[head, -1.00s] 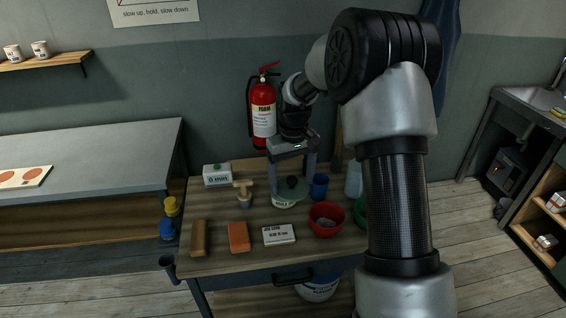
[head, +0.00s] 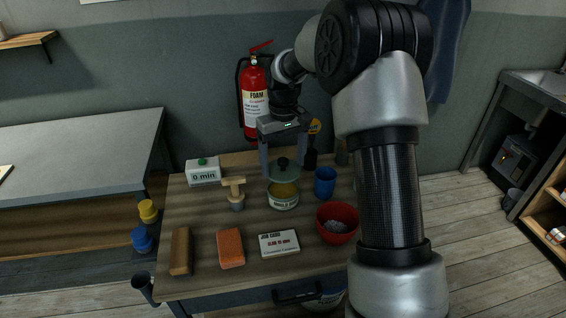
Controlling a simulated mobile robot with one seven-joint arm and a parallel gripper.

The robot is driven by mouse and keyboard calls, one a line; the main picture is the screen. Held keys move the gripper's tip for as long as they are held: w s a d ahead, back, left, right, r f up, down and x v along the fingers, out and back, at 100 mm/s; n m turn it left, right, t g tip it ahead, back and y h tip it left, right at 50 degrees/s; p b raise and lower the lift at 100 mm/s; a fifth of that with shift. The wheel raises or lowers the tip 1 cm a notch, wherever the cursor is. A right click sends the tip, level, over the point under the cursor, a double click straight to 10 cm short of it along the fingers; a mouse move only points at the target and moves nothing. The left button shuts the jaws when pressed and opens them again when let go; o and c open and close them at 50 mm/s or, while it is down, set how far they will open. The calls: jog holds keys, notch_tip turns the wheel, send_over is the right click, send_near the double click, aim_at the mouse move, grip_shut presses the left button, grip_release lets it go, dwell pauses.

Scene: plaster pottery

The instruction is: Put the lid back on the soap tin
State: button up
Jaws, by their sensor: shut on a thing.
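The soap tin (head: 283,203) is a round, pale, labelled tin standing open on the wooden table, with yellowish contents showing. Its grey-green lid (head: 284,175) with a black knob is between the two fingers of my gripper (head: 284,168). My gripper is shut on the lid by its rim and holds it above and slightly behind the tin. The lid looks apart from the tin, but the exact gap is hard to judge. The right fingertip is partly hard to make out.
A blue cup (head: 325,184) stands close right of the tin, and a red bowl (head: 337,235) is at front right. A card (head: 279,245), an orange block (head: 230,248) and a brown block (head: 181,250) lie in front.

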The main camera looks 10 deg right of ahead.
jog(key=shift+f+b, duration=1.8)
jog(key=shift+f, duration=1.05)
jog(key=shift+r+p, duration=0.15)
jog(key=shift+p, duration=0.2)
jog(key=shift+f, duration=0.2)
dwell(0.4)
jog(key=o, duration=1.1)
jog(key=shift+o, duration=0.4)
jog(key=shift+r+p, duration=0.1)
jog(key=shift+p, duration=0.2)
